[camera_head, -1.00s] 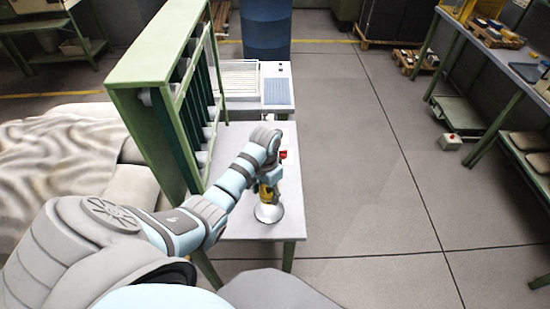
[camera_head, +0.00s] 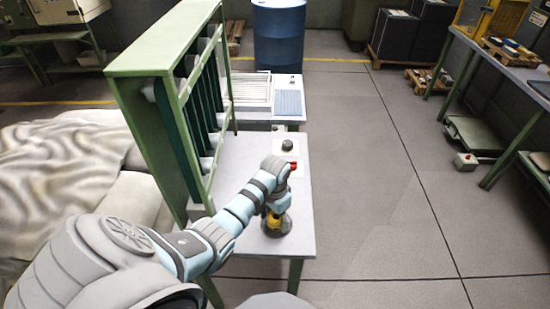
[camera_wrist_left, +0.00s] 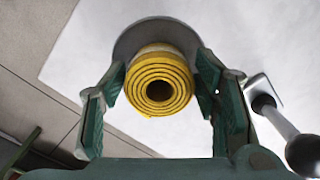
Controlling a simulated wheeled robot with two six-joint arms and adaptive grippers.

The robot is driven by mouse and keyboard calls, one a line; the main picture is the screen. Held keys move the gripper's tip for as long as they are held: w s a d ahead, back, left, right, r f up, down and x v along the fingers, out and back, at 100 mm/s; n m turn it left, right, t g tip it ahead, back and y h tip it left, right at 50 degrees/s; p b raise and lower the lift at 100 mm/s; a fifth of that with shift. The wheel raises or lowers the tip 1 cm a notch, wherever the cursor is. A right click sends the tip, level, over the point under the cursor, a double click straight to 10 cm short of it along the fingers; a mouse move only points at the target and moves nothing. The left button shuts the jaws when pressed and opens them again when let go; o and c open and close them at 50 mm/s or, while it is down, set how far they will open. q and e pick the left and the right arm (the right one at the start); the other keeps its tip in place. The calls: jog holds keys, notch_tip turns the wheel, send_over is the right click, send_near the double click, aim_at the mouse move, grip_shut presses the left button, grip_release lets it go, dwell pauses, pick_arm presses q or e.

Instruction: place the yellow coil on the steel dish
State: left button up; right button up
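The yellow coil (camera_wrist_left: 158,85) is a rolled yellow spiral with a dark hole in its middle. It stands over the steel dish (camera_wrist_left: 126,44), a round grey disc on the pale table, and seems to rest on it. My left gripper (camera_wrist_left: 162,78) is open, one finger on each side of the coil, with narrow gaps. In the head view my left gripper (camera_head: 277,207) points down at the steel dish (camera_head: 284,230) near the table's front end, covering much of the coil (camera_head: 271,219). My right gripper is not in view.
A green rack (camera_head: 165,120) borders the table's left side. Open floor lies right.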

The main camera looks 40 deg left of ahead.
pick_arm(q)
jog(key=shift+o, duration=0.7)
jog(key=shift+r, duration=0.1)
notch_tip(320, 180, up, 12)
jog(key=p, duration=0.2)
jog(key=shift+r+p, duration=0.15)
jog(key=shift+p, duration=0.2)
jog(key=shift+s, duration=0.1)
